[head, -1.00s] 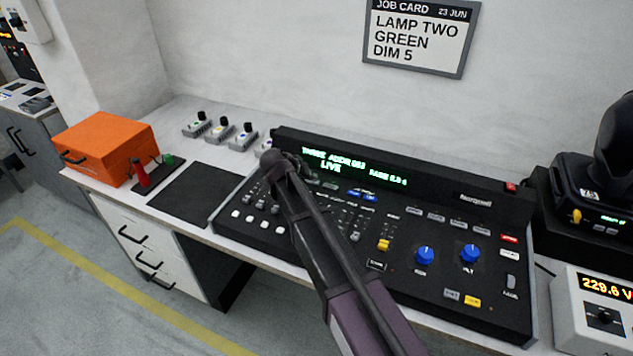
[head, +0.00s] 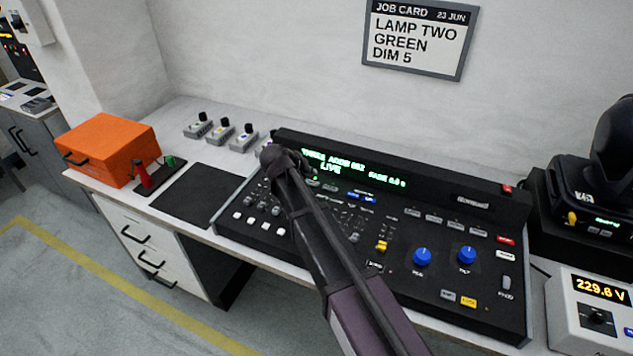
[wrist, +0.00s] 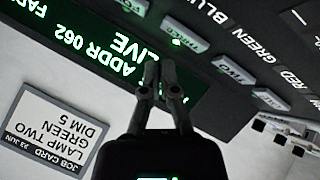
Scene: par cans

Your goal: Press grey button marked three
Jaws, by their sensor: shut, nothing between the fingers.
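The buttons marked TWO (wrist: 230,70) and ONE (wrist: 270,98) lie in the same row. My gripper (wrist: 160,70) is shut and empty. Its tips appear just below the THREE button in the picture, overlapping the display edge; I cannot tell whether they touch anything. In the head view my arm crosses the console (head: 440,275) and hides the gripper. The green display (head: 350,168) reads THREE, ADDR 062 and LIVE.
Blue knobs (head: 422,257) stand up at the console's right. Small switch boxes (head: 221,133) stand behind left, an orange case (head: 107,147) at far left. A job card (head: 418,40) hangs on the wall. A meter (head: 597,310) is at right.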

